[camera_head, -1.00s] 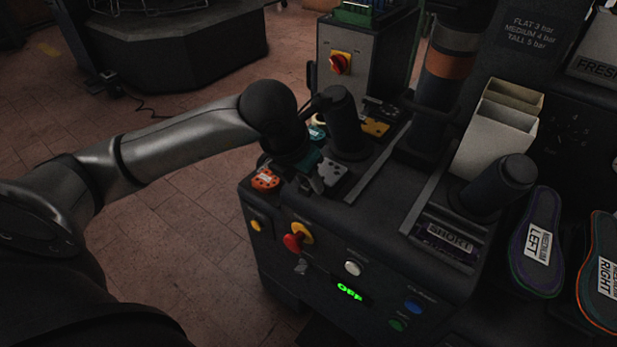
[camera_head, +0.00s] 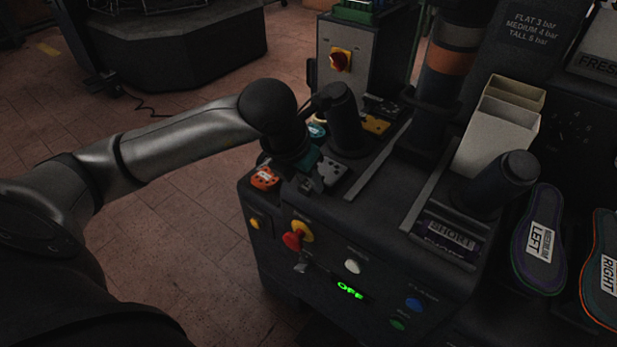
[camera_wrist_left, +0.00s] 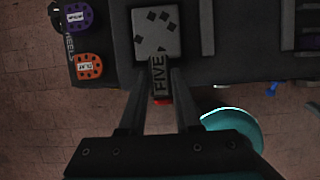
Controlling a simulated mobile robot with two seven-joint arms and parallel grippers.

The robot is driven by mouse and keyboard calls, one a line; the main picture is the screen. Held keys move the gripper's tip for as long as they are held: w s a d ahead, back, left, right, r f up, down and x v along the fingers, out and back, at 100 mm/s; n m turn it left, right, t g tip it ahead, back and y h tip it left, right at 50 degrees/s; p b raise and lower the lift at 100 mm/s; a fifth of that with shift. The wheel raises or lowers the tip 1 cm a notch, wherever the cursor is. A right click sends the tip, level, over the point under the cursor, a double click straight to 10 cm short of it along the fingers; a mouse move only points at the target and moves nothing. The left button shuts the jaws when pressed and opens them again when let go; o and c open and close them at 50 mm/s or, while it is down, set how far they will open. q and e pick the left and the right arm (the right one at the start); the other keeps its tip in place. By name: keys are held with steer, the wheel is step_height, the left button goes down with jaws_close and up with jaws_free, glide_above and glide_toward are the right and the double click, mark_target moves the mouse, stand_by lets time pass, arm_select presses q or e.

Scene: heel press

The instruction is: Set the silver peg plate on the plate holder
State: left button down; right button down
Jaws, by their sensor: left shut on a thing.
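The silver peg plate (camera_wrist_left: 157,33), a pale plate with dark diamond marks, shows ahead of my left gripper (camera_wrist_left: 160,82) in the left wrist view. My left gripper is shut on its narrow tab, marked FIVE (camera_wrist_left: 160,76). In the head view the plate (camera_head: 331,171) is over the left part of the press top, beside the left gripper (camera_head: 304,184). I cannot tell whether it touches the surface below, and I cannot clearly make out the plate holder. My right gripper is not in view.
An orange labelled piece (camera_head: 265,178) sits left of the gripper; a purple one (camera_wrist_left: 77,16) is beyond it in the wrist view. A black upright cylinder (camera_head: 345,120) stands close behind the plate. A gold plate (camera_head: 376,125) lies farther back. Red knob (camera_head: 293,240) on the front.

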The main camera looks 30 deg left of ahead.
arm_select(q)
steer(key=shift+f, duration=0.15)
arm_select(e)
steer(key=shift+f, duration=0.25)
arm_select(q)
steer(key=c, duration=0.5)
jaws_free()
steer(key=shift+r, duration=0.2)
steer(key=shift+p+v, duration=2.7)
steer(key=shift+v, duration=4.75)
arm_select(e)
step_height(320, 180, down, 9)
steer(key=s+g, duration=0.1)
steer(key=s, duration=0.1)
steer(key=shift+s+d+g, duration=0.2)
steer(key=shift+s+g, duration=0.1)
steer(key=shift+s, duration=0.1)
